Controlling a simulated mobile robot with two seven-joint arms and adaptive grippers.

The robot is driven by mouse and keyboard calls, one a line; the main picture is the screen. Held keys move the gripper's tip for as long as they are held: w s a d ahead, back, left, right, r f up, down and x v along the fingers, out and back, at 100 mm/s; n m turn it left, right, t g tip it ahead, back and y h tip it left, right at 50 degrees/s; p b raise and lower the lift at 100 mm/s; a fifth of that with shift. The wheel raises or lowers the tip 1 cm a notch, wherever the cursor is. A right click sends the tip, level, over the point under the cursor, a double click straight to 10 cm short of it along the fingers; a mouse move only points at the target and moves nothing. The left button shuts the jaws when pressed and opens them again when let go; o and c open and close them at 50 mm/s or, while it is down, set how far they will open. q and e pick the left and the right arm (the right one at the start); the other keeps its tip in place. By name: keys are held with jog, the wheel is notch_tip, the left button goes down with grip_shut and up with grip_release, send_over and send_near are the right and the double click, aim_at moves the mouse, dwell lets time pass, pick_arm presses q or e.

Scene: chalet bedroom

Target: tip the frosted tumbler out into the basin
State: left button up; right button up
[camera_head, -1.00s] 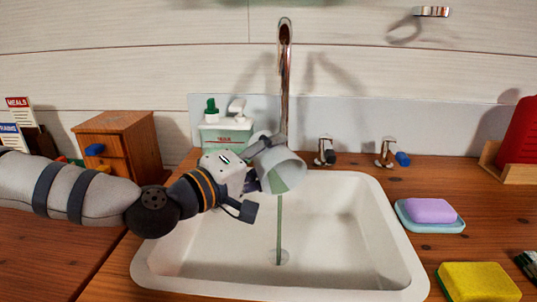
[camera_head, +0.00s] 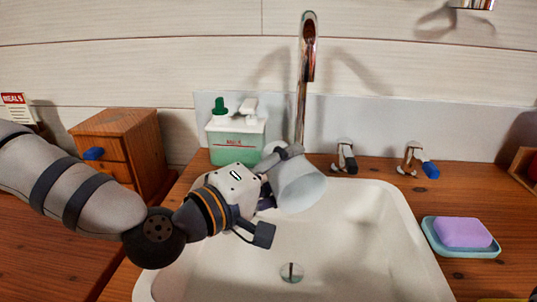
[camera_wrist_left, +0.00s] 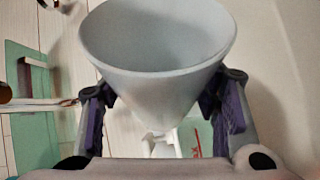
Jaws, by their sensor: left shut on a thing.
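The frosted tumbler (camera_head: 302,188) is pale and translucent. It is tipped with its wide mouth down and to the right, over the back left part of the white basin (camera_head: 398,235). My left gripper (camera_head: 272,174) is shut around its side and holds it above the basin. In the left wrist view the tumbler (camera_wrist_left: 158,85) sits between the two fingers (camera_wrist_left: 165,104), and the part of its inside that shows looks empty. No stream falls from it, and no green liquid shows in the visible part of the basin. My right gripper is not in view.
The tap (camera_head: 307,70) rises close behind the tumbler. A green and white soap bottle (camera_head: 235,140) stands behind the gripper. Two tap handles (camera_head: 345,156) (camera_head: 414,158), a purple soap (camera_head: 463,232) on a blue dish and a wooden drawer box (camera_head: 120,145) stand around the basin.

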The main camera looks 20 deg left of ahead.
aim_at(317, 195)
pick_arm(q)
jog(key=shift+s+n, duration=0.15)
jog(key=shift+n, duration=0.45)
jog(key=shift+f+n+g, duration=0.3)
jog(key=shift+n+g, duration=0.5)
jog(key=shift+n, duration=0.2)
jog(key=n+g, duration=0.1)
jog(key=s+n+g, duration=0.1)
jog(key=n, duration=0.1)
jog(key=d+f+n+g+h, duration=0.1)
jog(key=n, duration=0.1)
jog(key=shift+s+d+f, duration=0.1)
jog(key=shift+s, duration=0.15)
jog(key=n, duration=0.1)
jog(key=s+d+n+g+h+p, duration=0.1)
jog(key=n+g, duration=0.1)
jog(key=n, duration=0.1)
jog(key=shift+s+d+r+h+p, duration=0.3)
jog(key=shift+s+r+p, duration=0.05)
jog(key=shift+s, duration=0.05)
jog(key=shift+s+d+f+n+g+h, duration=0.2)
jog(key=shift+s+d+n+g+h, duration=0.45)
jog(key=shift+n, duration=0.35)
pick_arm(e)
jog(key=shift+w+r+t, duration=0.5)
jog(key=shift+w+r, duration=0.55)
pick_arm(q)
jog(key=shift+w+a, duration=0.1)
jog(key=shift+a, duration=0.2)
